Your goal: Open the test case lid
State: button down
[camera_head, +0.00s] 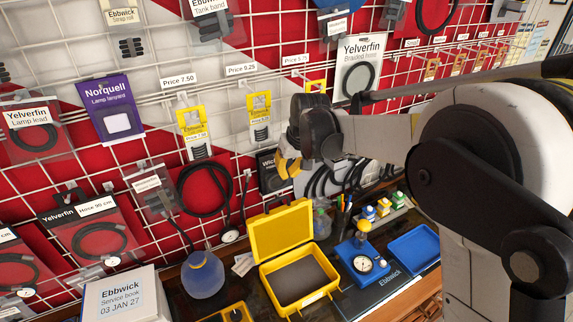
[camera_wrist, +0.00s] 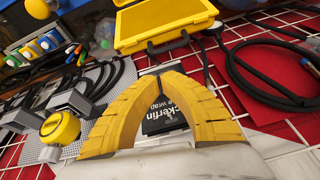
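The yellow test case (camera_head: 318,294) stands on the bench with its lid (camera_head: 282,230) raised and leaning back toward the wall. Its dark grey interior is visible and looks empty. Part of the yellow case (camera_wrist: 165,22), with a dark handle, also shows at the top of the wrist view. My gripper (camera_head: 288,167) is above and behind the raised lid, close to the wall rack and apart from the case. In the wrist view, the yellow fingers of my gripper (camera_wrist: 159,72) meet at their tips, with nothing seen between them.
A blue round bottle (camera_head: 203,275) and a white service book box (camera_head: 126,296) stand left. Hanging packages and black hoses (camera_head: 205,190) crowd the wire rack behind.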

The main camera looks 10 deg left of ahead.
notch_tip(320, 180, down, 10)
jog(key=w+a+n, duration=0.1)
jog(key=w+a, duration=0.1)
jog(key=w, duration=0.1)
jog(key=shift+a+r, duration=0.25)
jog(key=shift+a, duration=0.15)
jog(key=shift+s, duration=0.1)
jog(key=s+d+r+t+y+b, duration=0.1)
jog(key=s+d+t+y+b, duration=0.1)
jog(key=s, duration=0.4)
jog(key=d+t+b, duration=0.1)
jog(key=d+b, duration=0.1)
jog(key=shift+s+d+r+t+b, duration=0.2)
jog(key=shift+d+r+t+b, duration=0.1)
jog(key=shift+d, duration=0.1)
